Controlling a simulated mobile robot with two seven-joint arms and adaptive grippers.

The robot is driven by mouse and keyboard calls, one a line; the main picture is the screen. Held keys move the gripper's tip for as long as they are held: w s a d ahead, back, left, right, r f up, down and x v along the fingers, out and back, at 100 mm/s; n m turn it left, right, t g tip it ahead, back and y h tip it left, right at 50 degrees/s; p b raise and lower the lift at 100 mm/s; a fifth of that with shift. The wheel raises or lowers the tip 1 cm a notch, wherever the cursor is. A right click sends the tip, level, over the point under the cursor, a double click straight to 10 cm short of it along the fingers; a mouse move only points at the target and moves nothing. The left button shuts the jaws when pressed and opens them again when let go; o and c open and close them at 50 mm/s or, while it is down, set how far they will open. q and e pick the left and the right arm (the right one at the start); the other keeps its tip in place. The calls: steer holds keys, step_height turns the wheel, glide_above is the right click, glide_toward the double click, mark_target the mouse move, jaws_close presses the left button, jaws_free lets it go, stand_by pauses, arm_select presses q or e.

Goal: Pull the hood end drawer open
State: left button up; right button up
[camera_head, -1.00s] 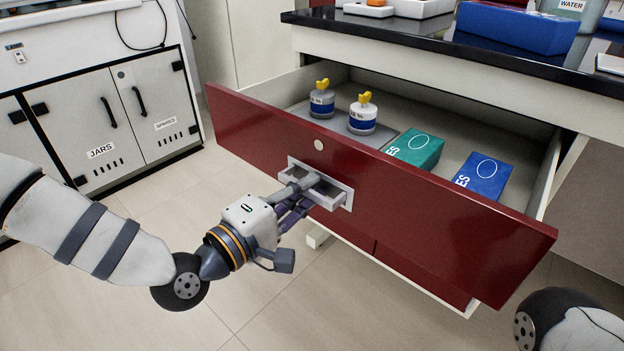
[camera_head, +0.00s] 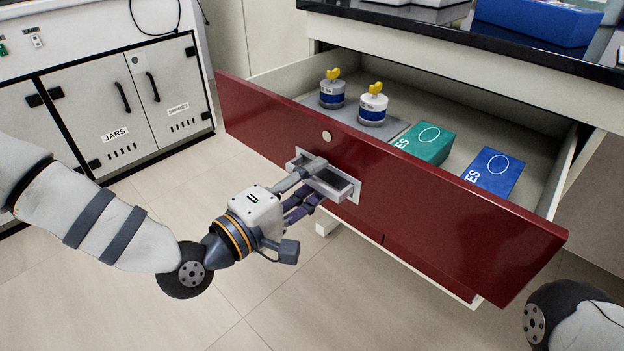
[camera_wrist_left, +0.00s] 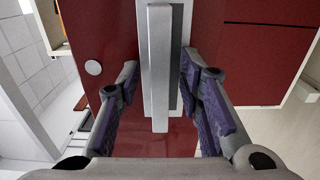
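The dark red hood end drawer (camera_head: 430,205) stands well open below the black worktop, its inside showing. In the left wrist view, the handle bar (camera_wrist_left: 160,70) lies between the fingers of the left gripper (camera_wrist_left: 160,82), with a gap on each side. The gripper is open and holds nothing. My right gripper is out of view; only part of my right arm shows at the lower right.
The drawer holds two yellow-topped jars (camera_head: 373,108), a green box (camera_head: 424,144) and a blue box (camera_head: 494,172). A white cabinet (camera_head: 120,105) marked JARS stands at the left. A blue container (camera_head: 540,20) is on the worktop (camera_head: 470,40). The floor before the drawer is clear.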

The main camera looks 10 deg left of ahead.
arm_select(q)
steer(key=v, duration=1.2)
steer(key=shift+r, duration=0.1)
